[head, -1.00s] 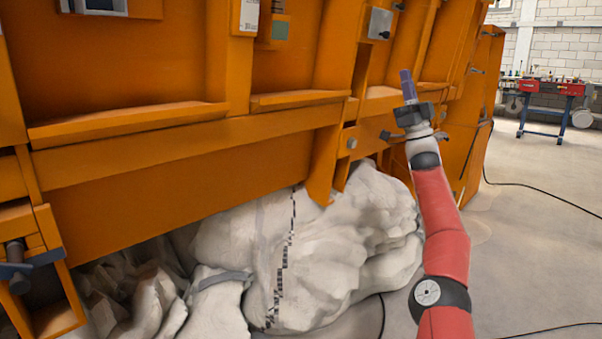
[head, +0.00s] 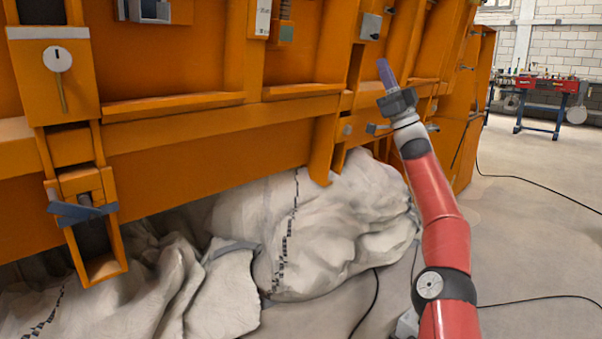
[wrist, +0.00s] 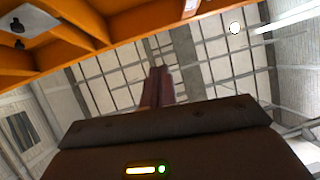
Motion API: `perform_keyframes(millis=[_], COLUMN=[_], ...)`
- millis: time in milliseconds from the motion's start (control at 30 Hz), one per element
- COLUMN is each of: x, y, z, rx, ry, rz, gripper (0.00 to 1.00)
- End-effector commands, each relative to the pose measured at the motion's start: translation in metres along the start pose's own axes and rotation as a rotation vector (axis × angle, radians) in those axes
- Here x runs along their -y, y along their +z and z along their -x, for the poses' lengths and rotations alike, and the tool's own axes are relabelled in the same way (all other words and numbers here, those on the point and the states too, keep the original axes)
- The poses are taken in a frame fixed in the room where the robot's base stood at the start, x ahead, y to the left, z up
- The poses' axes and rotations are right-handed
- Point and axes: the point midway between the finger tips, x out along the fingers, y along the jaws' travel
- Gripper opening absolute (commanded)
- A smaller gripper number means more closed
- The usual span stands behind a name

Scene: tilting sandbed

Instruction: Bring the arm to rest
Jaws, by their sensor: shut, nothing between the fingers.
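My gripper (head: 385,72) shows in the head view at the end of my red arm, right of the middle. It points upward and a little left, in front of the orange frame of the sandbed (head: 230,118). Its fingers are together with nothing between them. In the wrist view the fingers (wrist: 157,88) stand close side by side, pointing up to the ceiling. The orange structure also shows along the top of the wrist view (wrist: 85,40).
White sacks (head: 320,240) bulge out under the orange frame. A dark cable (head: 375,305) lies on the floor. A red workbench (head: 545,85) stands at the far right by a brick wall. The floor at the right is largely clear.

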Motion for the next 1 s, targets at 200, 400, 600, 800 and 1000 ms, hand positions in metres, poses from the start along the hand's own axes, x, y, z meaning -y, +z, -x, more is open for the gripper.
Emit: perform_keyframes(millis=[200, 400, 600, 800, 1000], x=[0.053, 0.135, 0.266, 0.35, 0.378], y=[0.034, 0.084, 0.153, 0.179, 0.143], z=[-0.036, -0.068, -0.06, 0.022, 0.134], rx=[0.134, 0.362, 0.828, 1.344, 1.747], ry=[-0.095, -0.217, -0.334, -0.257, 0.022], rz=[-0.08, -0.184, -0.298, -0.314, -0.24], gripper=[0.0, 0.0, 0.0, 0.0, 0.0])
